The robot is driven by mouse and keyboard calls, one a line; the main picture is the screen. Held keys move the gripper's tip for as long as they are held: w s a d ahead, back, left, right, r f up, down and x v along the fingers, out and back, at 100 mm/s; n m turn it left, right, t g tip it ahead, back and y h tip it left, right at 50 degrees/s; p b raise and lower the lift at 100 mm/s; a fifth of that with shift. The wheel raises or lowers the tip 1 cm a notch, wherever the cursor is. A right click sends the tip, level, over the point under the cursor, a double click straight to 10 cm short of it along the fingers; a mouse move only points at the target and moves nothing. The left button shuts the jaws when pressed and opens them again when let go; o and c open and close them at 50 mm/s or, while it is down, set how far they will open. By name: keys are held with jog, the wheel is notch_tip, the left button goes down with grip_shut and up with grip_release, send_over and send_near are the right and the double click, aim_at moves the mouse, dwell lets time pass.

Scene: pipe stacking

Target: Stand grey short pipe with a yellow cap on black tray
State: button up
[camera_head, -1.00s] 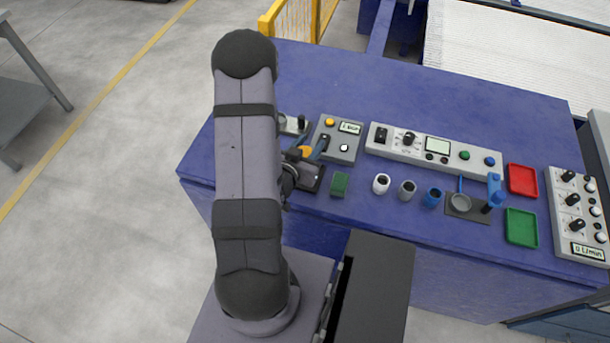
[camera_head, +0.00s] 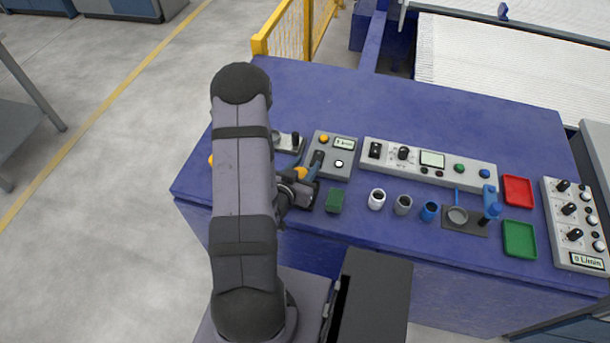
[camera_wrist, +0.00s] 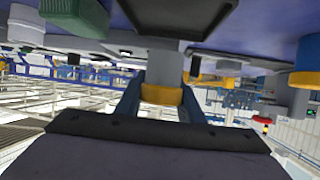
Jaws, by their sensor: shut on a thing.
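My gripper (camera_wrist: 160,105) shows in the wrist view with its blue fingers shut on a grey short pipe (camera_wrist: 165,66) with a yellow cap (camera_wrist: 162,94). The table side is at the top of that picture. A grey flat part lies at the pipe's far end; I cannot tell whether they touch. In the head view my gripper (camera_head: 306,170) is over the left front of the blue table, partly behind my arm. The black tray is mostly hidden there; only a dark patch (camera_head: 303,196) shows beside the arm.
Control boxes (camera_head: 335,155) stand behind my gripper. A green block (camera_head: 335,201), a white cup (camera_head: 377,200), a grey cup (camera_head: 403,205) and a blue cup (camera_head: 430,211) stand to the right. Red (camera_head: 517,190) and green (camera_head: 520,239) trays lie farther right. The table's back is clear.

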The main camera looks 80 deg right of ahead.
jog(key=shift+f, duration=2.15)
jog(key=shift+f, duration=0.1)
jog(key=o, duration=1)
jog(key=shift+b+v, duration=0.35)
jog(key=shift+v, duration=2.5)
